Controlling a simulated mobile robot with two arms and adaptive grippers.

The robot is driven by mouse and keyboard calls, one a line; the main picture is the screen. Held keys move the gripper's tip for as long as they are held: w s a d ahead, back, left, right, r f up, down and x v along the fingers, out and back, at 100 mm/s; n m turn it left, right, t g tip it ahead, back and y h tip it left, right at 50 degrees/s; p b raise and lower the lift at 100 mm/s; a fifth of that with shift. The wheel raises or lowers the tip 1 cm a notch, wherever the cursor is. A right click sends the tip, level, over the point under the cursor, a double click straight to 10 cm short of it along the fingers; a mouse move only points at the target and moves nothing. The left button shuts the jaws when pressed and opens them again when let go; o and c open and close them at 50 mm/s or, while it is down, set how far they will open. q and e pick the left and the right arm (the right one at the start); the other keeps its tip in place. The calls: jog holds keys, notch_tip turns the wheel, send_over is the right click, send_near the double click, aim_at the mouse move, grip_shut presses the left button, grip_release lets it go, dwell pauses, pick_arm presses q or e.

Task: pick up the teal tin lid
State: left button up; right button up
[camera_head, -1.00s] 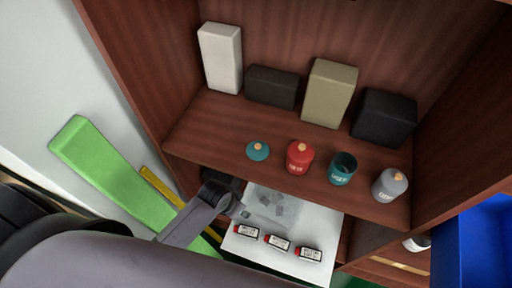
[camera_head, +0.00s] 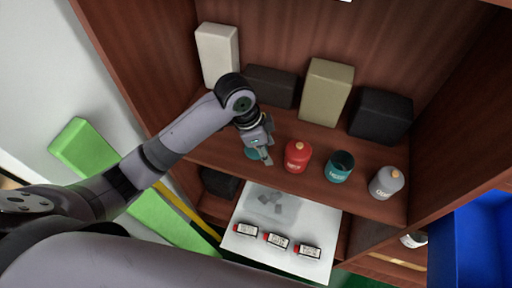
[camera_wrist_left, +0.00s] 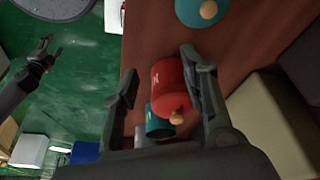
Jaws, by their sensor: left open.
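The teal tin lid (camera_head: 251,154), a round disc with an orange knob, lies on the wooden shelf left of the red tin (camera_head: 297,156). My left gripper (camera_head: 268,152) is over the shelf beside the lid and hides part of it. In the left wrist view the lid (camera_wrist_left: 203,10) is at the top edge, cut off by the frame, beyond my open left fingers (camera_wrist_left: 160,68). Nothing is held between them; the red tin (camera_wrist_left: 168,86) shows behind the gap. The open teal tin (camera_head: 339,166) stands right of the red one. My right gripper (camera_wrist_left: 53,46) appears small with fingers apart.
A grey tin (camera_head: 388,182) stands at the shelf's right. Several boxes, such as a beige one (camera_head: 327,92), line the back. Below, a white surface (camera_head: 262,257) holds small red-capped bottles. A blue bin (camera_head: 480,240) is at right.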

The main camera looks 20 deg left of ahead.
pick_arm(q)
jog(key=w+a+r+m+g+y, duration=0.1)
jog(key=w+a+r+m, duration=0.15)
jog(key=r, duration=0.25)
jog(key=w+a+r+m+y, duration=0.1)
jog(key=w+a+r, duration=0.2)
jog(key=a+r, duration=0.15)
jog(key=f+p, duration=0.1)
jog(key=f, duration=0.2)
jog(key=d+f+p, duration=0.1)
jog(key=f, duration=0.3)
jog(key=d+f, duration=0.1)
jog(key=f, duration=0.3)
jog(key=shift+d+p, duration=0.15)
jog(key=shift+p, duration=0.25)
notch_tip(320, 180, down, 4)
jog(key=shift+f+p, duration=0.1)
jog(key=shift+p, duration=0.85)
jog(key=shift+d+f, duration=0.1)
jog(key=shift+f, duration=0.5)
jog(key=shift+c, duration=0.5)
jog(key=shift+s, duration=0.1)
grip_shut()
